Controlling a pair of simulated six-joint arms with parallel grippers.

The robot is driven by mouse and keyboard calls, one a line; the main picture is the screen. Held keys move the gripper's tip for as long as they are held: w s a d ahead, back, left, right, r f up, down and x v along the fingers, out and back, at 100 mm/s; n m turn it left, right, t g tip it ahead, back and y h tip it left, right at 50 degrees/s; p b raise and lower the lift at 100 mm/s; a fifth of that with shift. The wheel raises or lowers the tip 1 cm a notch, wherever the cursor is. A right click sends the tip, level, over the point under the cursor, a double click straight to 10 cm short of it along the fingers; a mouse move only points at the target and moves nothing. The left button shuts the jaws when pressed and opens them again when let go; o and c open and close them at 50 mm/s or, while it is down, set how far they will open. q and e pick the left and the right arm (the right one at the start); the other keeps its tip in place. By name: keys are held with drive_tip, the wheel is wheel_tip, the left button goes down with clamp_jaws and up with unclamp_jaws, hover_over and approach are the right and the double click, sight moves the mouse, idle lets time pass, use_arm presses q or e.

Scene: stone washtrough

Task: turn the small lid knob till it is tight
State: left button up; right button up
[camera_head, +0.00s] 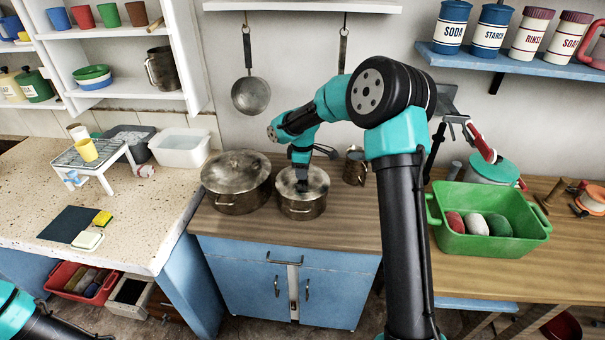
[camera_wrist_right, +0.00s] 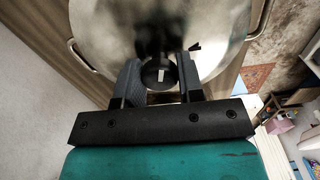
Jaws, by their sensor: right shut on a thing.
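The smaller metal pot (camera_head: 302,208) stands on the wooden counter with its lid (camera_head: 287,183) on. My right gripper (camera_head: 303,186) points down at the middle of that lid. In the right wrist view, the small dark round lid knob (camera_wrist_right: 159,74) with a pale mark sits between the two fingers of the right gripper (camera_wrist_right: 158,78), which is shut on it. The lid (camera_wrist_right: 217,40) spreads out behind the knob. In the head view the gripper hides the knob. Only a piece of my left arm shows at the lower left; its gripper is out of view.
A larger lidded pot (camera_head: 236,186) stands close on the left of the small pot. A metal mug (camera_head: 355,167) stands just to its right. A green tub (camera_head: 487,243) with several rounded lumps sits farther right. A ladle (camera_head: 250,95) hangs above on the wall.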

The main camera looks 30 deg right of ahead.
drive_tip(key=m, duration=0.3)
drive_tip(key=shift+m, duration=0.3)
drive_tip(key=m, duration=0.4)
drive_tip(key=o, duration=0.8)
